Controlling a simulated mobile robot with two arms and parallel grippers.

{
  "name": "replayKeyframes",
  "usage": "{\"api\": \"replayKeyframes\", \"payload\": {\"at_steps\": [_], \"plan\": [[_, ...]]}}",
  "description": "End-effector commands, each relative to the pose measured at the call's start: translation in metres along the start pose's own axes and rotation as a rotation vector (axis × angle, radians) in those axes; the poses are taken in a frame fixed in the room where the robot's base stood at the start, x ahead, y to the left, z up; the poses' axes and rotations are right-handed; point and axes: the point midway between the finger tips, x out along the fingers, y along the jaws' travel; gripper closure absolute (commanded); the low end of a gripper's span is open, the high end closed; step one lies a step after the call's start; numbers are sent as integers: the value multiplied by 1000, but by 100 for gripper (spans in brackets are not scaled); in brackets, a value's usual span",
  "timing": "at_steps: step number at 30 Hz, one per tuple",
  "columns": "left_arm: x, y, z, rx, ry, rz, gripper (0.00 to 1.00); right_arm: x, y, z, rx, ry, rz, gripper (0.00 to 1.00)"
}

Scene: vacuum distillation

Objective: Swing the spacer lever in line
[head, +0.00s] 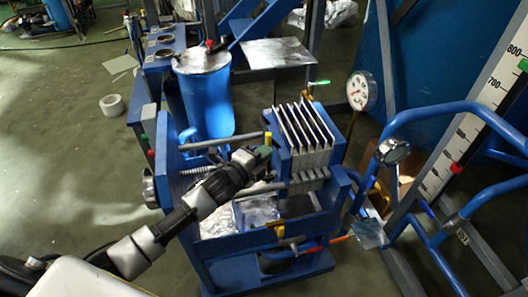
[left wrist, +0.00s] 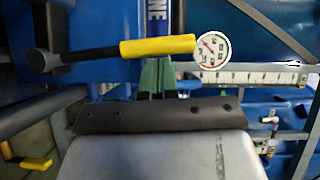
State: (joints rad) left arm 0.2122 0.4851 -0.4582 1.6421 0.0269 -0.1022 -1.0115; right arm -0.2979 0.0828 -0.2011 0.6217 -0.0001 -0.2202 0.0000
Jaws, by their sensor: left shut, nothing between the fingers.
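A lever with a yellow grip (left wrist: 157,47) crosses the left wrist view, its dark rod running left to a round pivot. I take it to be the spacer lever; in the head view its yellow tip (head: 268,138) shows just by my left gripper (head: 264,153). My left gripper's green fingers (left wrist: 157,70) are shut and empty, and the yellow grip lies across just past their tips. Whether they touch it I cannot tell. My right gripper is in neither view.
A plate stack (head: 303,127) stands right of my left gripper on the blue frame. A blue cylinder (head: 208,100) stands behind. A gauge (head: 361,90) and blue tube rails (head: 440,112) are at the right. Another yellow handle (left wrist: 35,163) shows at lower left of the wrist view.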

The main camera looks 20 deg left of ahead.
Motion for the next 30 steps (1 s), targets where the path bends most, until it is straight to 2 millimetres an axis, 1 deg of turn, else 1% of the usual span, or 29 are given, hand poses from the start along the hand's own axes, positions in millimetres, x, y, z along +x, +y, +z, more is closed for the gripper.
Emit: {"api": "replayKeyframes", "payload": {"at_steps": [10, 15, 18, 22, 30], "plan": [[1, -1, 1, -2, 0, 1, 100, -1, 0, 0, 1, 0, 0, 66], [7, -8, 10, -64, 2, 45, 100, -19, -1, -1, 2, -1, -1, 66], [9, -7, 14, -100, 1, 67, 100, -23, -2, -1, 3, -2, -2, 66], [10, -4, 15, -112, 0, 74, 100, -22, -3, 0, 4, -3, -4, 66], [10, -4, 15, -111, 0, 73, 100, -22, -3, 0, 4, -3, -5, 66]]}}
